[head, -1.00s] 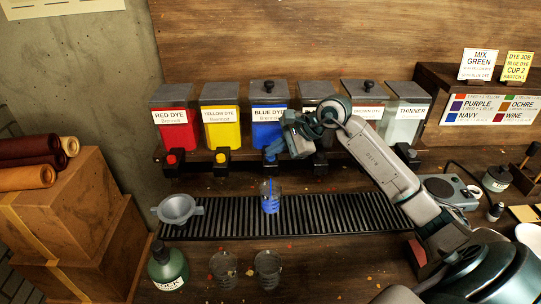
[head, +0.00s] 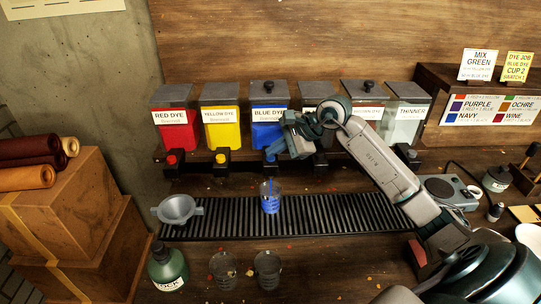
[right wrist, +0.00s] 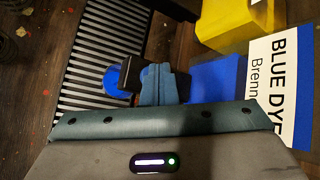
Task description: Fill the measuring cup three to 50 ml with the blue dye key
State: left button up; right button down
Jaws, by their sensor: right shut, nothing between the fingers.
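The blue dye container (head: 268,133) stands in the back row. A thin blue stream (head: 271,183) runs from its tap into a clear measuring cup (head: 264,189) on the drip grate. Blue liquid fills the cup's lower part; its marks and number are too small to read. My right gripper (head: 272,154) is shut and empty at the blue dye key, largely hiding it. In the right wrist view my shut fingers (right wrist: 159,84) are against or close to the black tap block (right wrist: 130,74). A round blue patch, apparently the cup's dye (right wrist: 114,82), shows beyond. My left gripper is out of view.
Two empty cups (head: 224,268) (head: 268,270) stand in front of the drip grate (head: 340,213). A grey funnel (head: 176,208) sits at its left end, a green bottle (head: 167,268) before it.

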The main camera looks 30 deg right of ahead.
aim_at(275, 158)
dwell(0.3)
jog(key=shift+r, duration=0.95)
jog(key=shift+r+p, duration=1.25)
jog(key=shift+r, duration=1.25)
